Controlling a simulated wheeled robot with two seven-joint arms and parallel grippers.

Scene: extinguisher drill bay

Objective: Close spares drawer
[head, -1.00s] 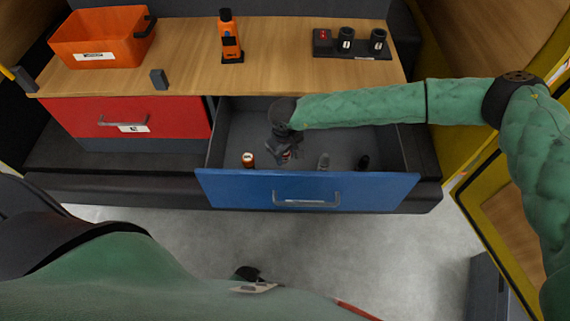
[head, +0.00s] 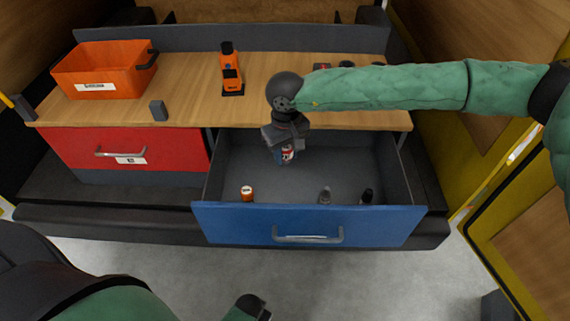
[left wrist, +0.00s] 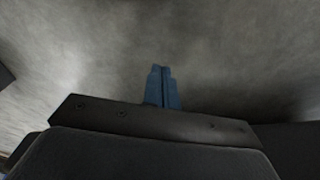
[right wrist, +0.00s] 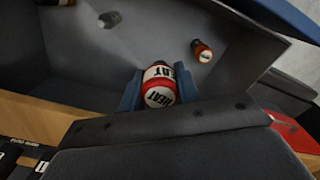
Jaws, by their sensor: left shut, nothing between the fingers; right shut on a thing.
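The spares drawer with a blue front (head: 308,224) stands pulled open below the wooden counter, its grey inside showing. My right gripper (head: 286,153) is over the rear part of the drawer. It is shut on a red and white canister (right wrist: 160,86) marked "HEAT"; the canister also shows in the head view (head: 287,155). My left gripper (left wrist: 163,88) is shut and empty over grey floor, away from the drawer.
A closed red drawer (head: 125,149) is to the left. The counter (head: 190,85) bears an orange bin (head: 105,72), an orange device (head: 231,70) and a dark holder mostly hidden by my right arm. Floor before the drawer is clear. A yellow-edged panel stands at right.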

